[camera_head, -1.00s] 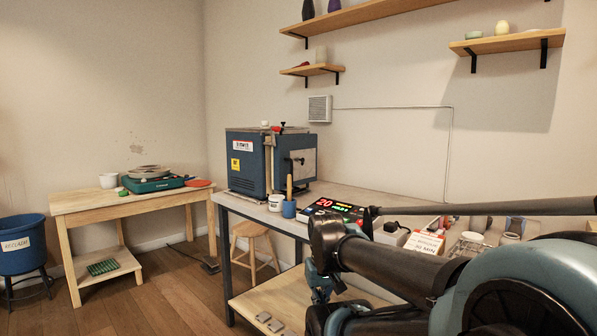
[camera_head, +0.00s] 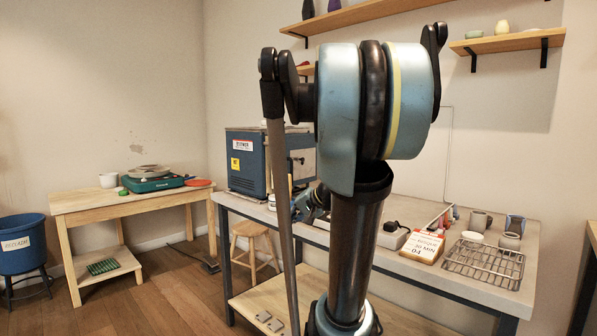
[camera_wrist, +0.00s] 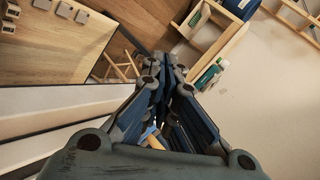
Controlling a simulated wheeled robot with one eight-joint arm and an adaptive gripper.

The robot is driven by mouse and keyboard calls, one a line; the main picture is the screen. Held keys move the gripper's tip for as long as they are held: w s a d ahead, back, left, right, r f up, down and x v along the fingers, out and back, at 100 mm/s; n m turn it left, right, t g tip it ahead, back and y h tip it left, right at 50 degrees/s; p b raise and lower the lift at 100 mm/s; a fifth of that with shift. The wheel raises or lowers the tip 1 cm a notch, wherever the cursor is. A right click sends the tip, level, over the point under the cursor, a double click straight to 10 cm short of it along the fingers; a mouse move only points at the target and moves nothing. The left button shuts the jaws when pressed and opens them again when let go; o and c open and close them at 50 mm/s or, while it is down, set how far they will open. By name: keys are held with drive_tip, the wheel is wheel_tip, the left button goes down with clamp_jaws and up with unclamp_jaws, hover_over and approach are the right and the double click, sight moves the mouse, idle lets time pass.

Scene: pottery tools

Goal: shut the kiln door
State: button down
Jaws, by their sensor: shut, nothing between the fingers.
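The blue kiln (camera_head: 246,163) stands at the back left of the long workbench in the head view, with white and yellow labels on its side. Its front face (camera_head: 297,160), with a dark latch, is partly covered by my arm, and I cannot tell how far the door stands open. My gripper (camera_head: 316,204) shows small beside my arm's column, over the bench in front of the kiln. In the wrist view my gripper (camera_wrist: 166,66) has its fingers drawn together, with nothing held. The kiln is not clearly visible in the wrist view.
A white cup (camera_head: 272,201) stands before the kiln. A stool (camera_head: 254,242) stands beneath. A wooden table (camera_head: 130,204) with a pottery wheel is at left.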

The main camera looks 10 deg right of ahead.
drive_tip(key=w+d+r+m+t+y, duration=0.1)
drive_tip(key=w+d+r+m+t, duration=0.3)
drive_tip(key=w+r, duration=0.45)
drive_tip(key=m+t, duration=0.3)
drive_tip(key=t, duration=0.1)
approach(292, 166)
drive_tip(key=d+x, duration=0.1)
drive_tip(key=x, duration=0.6)
drive_tip(key=shift+w+d+f, duration=0.15)
drive_tip(key=shift+w+d, duration=0.05)
drive_tip(key=shift+w, duration=0.15)
drive_tip(key=shift+w+a, duration=0.25)
drive_tip(key=shift+a, duration=0.35)
drive_tip(key=shift+w+a, duration=0.25)
drive_tip(key=shift+a, duration=0.3)
